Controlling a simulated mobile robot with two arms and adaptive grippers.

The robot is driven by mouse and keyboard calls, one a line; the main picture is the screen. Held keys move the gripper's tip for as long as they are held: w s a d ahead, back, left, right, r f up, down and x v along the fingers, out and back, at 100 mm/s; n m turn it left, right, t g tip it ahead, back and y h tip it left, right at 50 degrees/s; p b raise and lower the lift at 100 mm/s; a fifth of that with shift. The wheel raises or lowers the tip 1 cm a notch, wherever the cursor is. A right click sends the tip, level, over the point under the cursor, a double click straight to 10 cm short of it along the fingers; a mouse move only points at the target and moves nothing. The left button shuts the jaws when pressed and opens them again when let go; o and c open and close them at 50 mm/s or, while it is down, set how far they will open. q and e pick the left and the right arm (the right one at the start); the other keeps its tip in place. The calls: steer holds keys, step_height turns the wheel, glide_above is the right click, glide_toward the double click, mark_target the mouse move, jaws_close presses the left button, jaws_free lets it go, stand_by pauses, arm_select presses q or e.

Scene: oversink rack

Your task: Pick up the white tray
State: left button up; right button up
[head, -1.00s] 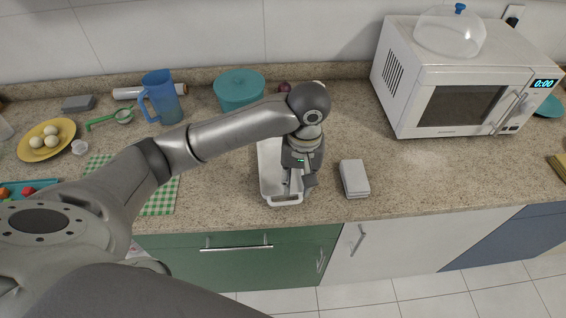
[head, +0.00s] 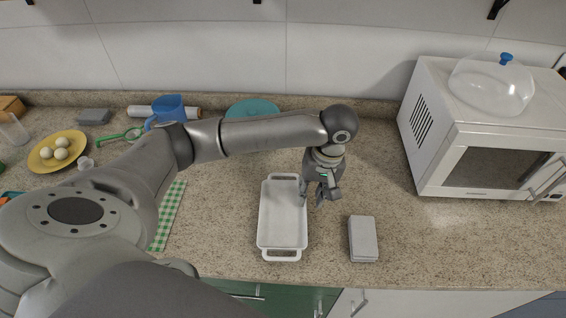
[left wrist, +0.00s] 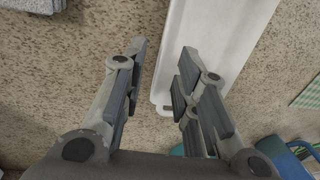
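The white tray (head: 282,220) is a long rectangular dish with a handle at each short end, lying on the counter in the middle of the head view. My left gripper (head: 318,196) is by the tray's right long side. In the left wrist view the gripper (left wrist: 160,85) is open with nothing held. There the white tray (left wrist: 205,45) runs behind the right finger, and its near long edge lies between the fingers. The left finger is over bare counter. The height of the fingertips above the rim is hard to tell. My right gripper is not in view.
A grey box (head: 363,239) lies right of the tray. A white microwave (head: 480,130) with a clear dome on top stands farther right. A teal pot (head: 252,108), a blue pitcher (head: 170,107) and a yellow plate (head: 58,150) are at the back and left.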

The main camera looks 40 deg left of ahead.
mark_target(283, 214)
arm_select(q)
steer(key=f, duration=0.3)
steer(key=f+p, duration=0.1)
steer(key=shift+s+a+f, duration=0.2)
steer(key=shift+s+a, duration=0.05)
steer(key=shift+a, duration=0.15)
steer(key=shift+f, duration=0.35)
steer(key=shift+c, duration=0.3)
jaws_close()
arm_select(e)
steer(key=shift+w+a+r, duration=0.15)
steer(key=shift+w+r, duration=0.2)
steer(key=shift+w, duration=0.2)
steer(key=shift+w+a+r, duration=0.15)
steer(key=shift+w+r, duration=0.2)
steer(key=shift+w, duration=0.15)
